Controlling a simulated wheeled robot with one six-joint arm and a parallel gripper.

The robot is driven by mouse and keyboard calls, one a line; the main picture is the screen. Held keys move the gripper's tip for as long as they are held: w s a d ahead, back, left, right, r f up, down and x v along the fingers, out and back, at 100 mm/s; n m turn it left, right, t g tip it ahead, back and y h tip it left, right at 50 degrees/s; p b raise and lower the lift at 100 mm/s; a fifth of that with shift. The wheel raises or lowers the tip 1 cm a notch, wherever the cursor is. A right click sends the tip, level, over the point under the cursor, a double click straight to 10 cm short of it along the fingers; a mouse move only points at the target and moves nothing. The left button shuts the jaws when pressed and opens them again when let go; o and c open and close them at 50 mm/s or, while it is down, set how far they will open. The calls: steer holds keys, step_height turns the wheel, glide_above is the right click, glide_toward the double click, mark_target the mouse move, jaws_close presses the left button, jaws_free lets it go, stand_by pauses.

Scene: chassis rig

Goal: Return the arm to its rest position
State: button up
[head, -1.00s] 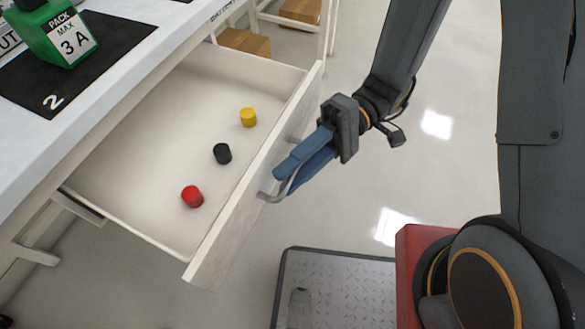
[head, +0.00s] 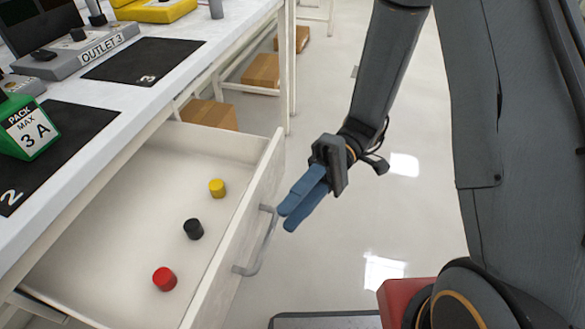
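My gripper (head: 287,218) has two blue fingers, slightly parted with nothing between them. It hangs in the air just right of the drawer's grey handle (head: 262,245) and looks clear of it. My arm reaches down to it from the top of the view. The white drawer (head: 268,185) stands pulled out from under the workbench. In it lie a yellow (head: 217,188), a black (head: 193,229) and a red (head: 164,279) small cylinder, apart from each other.
The white workbench (head: 190,75) on the left carries a green power pack (head: 28,128), black mats and a grey outlet unit (head: 75,55). Cardboard boxes (head: 209,115) sit low behind the drawer. The glossy floor (head: 330,255) right of the drawer is open.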

steer(key=w+d+r+m+t+h+p, duration=0.2)
steer(key=d+r+m+t+h+p, duration=0.6)
steer(key=d+r+t+p, duration=0.5)
steer(key=d+r+h+p, duration=0.2)
steer(key=d+r+p, duration=0.1)
steer(key=d+r, duration=0.1)
steer(key=shift+w+d+r+p, duration=0.2)
steer(key=shift+d+r+p, duration=0.1)
steer(key=shift+d, duration=0.45)
stand_by(0.5)
